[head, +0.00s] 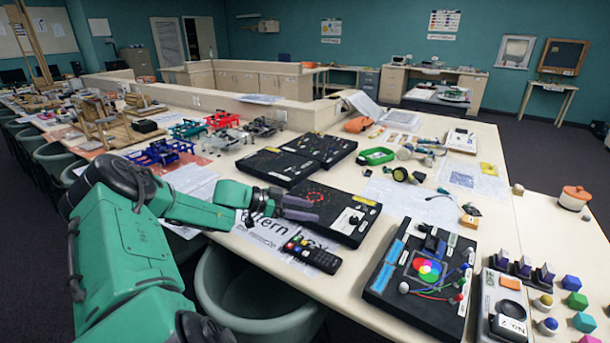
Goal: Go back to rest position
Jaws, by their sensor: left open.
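My left arm comes in from the left, green with dark joints, and reaches over the front edge of the long table. My left gripper (314,208) is open, with nothing seen between its fingers. It is over the near-left part of a black panel (345,232) with a ring of red dots, and hides part of it. I cannot tell whether it touches the panel. My right gripper is not in view.
A black remote (312,254) lies in front of the gripper on a printed sheet. A wired board with a colour disc (428,267) is to the right. Grey-green chairs (258,300) stand at the table (375,318). Coloured frames (160,152) and black panels (277,165) lie behind.

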